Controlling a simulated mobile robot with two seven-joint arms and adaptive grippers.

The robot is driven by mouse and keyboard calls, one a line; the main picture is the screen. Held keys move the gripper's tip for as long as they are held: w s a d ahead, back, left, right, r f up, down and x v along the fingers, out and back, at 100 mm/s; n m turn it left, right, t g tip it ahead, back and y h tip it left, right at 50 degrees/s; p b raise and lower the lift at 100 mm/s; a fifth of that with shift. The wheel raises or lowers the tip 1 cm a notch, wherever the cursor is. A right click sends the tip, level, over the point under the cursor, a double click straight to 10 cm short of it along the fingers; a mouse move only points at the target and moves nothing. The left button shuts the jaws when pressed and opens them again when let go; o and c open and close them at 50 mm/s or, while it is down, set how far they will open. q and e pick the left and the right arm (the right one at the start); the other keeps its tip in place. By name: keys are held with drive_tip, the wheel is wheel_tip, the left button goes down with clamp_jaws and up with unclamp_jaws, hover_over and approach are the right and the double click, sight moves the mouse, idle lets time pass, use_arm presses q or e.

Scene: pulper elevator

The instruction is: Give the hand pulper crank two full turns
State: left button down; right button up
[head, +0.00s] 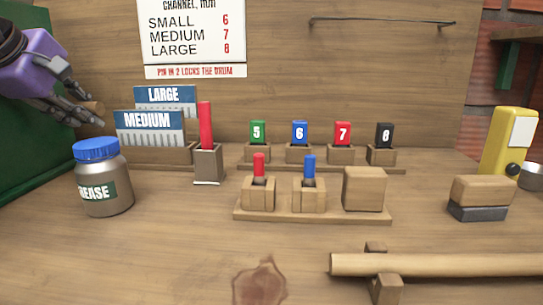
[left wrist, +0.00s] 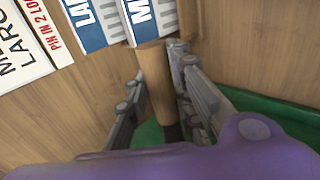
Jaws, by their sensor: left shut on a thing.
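My left gripper (head: 88,110) reaches in from the upper left, in front of the green pulper body (head: 30,145). Its fingers are shut on the wooden crank handle (head: 96,106), whose end sticks out to the right. In the left wrist view the round handle (left wrist: 157,80) lies between the two fingers (left wrist: 157,95). A dark shaft shows below the wood there, and green metal (left wrist: 260,105) lies behind. The rest of the crank is hidden by the gripper or out of view. My right gripper is not in view.
A grease jar (head: 103,180) with a blue lid stands below the left gripper. Blue LARGE (head: 165,97) and MEDIUM (head: 150,128) plates stand in a wooden rack to its right. Numbered pieces, a wooden stand (head: 315,214) and a rod (head: 440,264) occupy the bench.

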use_arm(q)
drive_tip(key=shift+w, duration=0.1)
drive_tip(key=w+r, duration=0.1)
drive_tip(key=w+r+p, duration=0.1)
drive_tip(key=r, duration=0.1)
drive_tip(key=shift+d+r, duration=0.1)
drive_tip(key=shift+d, duration=0.05)
drive_tip(key=r+p, duration=0.3)
drive_tip(key=shift+s+r, duration=0.25)
drive_tip(key=shift+r, duration=0.15)
idle(0.3)
